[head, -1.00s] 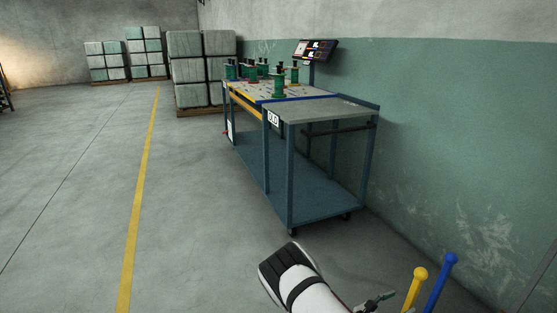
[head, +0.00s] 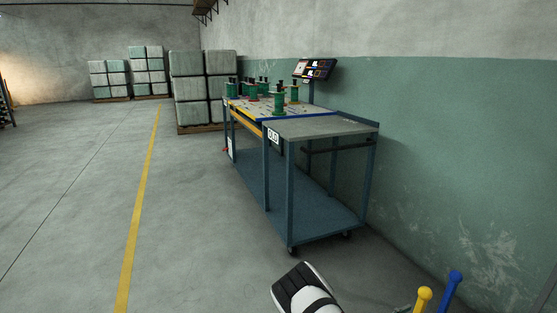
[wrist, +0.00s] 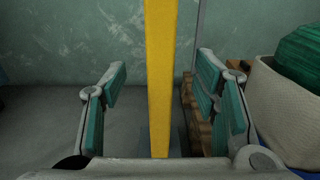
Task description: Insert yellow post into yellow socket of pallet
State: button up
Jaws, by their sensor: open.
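The yellow post (head: 423,299) shows at the bottom right of the head view, its round knob on top. In the wrist view the yellow post (wrist: 161,80) stands upright between the fingers of my gripper (wrist: 158,92). The gripper is open, with a gap on each side of the post. A blue post (head: 451,288) stands just right of the yellow one. The pallet's yellow socket cannot be made out.
A wheeled blue cart (head: 340,130) with a bare grey top stands ahead, with green spools (head: 279,104) and a screen (head: 314,69) behind. In the wrist view a pale basket (wrist: 285,110) with green material is close at right. The floor at left is clear.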

aim_at(418, 306)
grip_shut()
jog(key=shift+r, duration=0.2)
jog(key=shift+r+p, duration=0.35)
jog(key=shift+p, duration=0.05)
jog(key=shift+r+p, duration=0.6)
jog(key=shift+r, duration=0.2)
jog(key=shift+r+p, duration=1.5)
jog(key=shift+r, duration=0.35)
dwell(0.5)
